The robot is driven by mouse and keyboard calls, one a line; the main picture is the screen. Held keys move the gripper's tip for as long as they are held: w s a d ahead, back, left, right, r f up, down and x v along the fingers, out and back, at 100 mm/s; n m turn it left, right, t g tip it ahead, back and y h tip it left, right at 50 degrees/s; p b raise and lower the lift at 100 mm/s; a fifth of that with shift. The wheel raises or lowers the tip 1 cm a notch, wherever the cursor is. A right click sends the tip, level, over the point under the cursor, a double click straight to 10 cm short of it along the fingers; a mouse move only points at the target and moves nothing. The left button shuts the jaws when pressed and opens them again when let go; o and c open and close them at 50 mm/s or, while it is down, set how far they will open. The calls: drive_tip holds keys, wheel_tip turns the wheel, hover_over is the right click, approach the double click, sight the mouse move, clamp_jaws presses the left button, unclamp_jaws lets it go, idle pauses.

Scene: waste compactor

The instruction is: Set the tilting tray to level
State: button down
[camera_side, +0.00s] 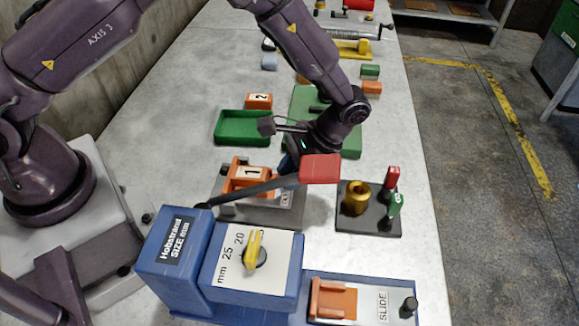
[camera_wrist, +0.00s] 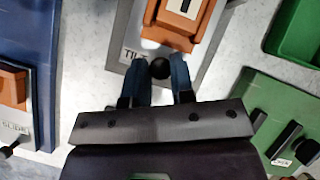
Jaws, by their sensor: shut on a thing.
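The orange tilting tray (camera_side: 233,183) sits on a grey base plate (camera_side: 227,208) and holds an orange block marked 1 (camera_side: 250,174). In the wrist view the tray (camera_wrist: 152,12) is at the top, above a partly covered label that seems to read TILT (camera_wrist: 130,54). A round black knob (camera_wrist: 159,68) lies between the blue fingers of my gripper (camera_wrist: 161,75), which is shut on it. In the side view my gripper (camera_side: 289,164) is at the tray's right, partly hidden by a red lever handle. I cannot tell the tray's exact angle.
A long lever with a red handle (camera_side: 320,168) crosses in front of my gripper from the blue machine (camera_side: 180,260). A black plate (camera_side: 368,222) with a brass cup and red and green knobs stands right. A green bin (camera_side: 232,140) is behind.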

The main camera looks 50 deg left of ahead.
drive_tip(key=shift+w+d+f, duration=0.2)
drive_tip(key=shift+f, duration=0.25)
idle(0.3)
drive_tip(key=c, duration=1)
unclamp_jaws()
drive_tip(key=shift+a, duration=0.1)
drive_tip(key=v, duration=1.3)
wheel_tip(320, 180, up, 12)
drive_tip(key=t+h, duration=0.3)
drive_tip(key=t, duration=0.2)
hover_over(261, 168)
drive_tip(key=s+a+r+n+t, duration=0.1)
drive_tip(key=s+a+r+t, duration=0.1)
drive_tip(key=s, duration=0.2)
drive_tip(key=s+a+r+n+t, duration=0.1)
drive_tip(key=s+a+r+t, duration=0.1)
drive_tip(key=s+r, duration=0.1)
drive_tip(key=s+a+r+n+t, duration=0.1)
drive_tip(key=s+a+r+t, duration=0.1)
drive_tip(key=s+a, duration=0.1)
drive_tip(key=shift+s+r, duration=0.15)
drive_tip(key=shift+s, duration=0.75)
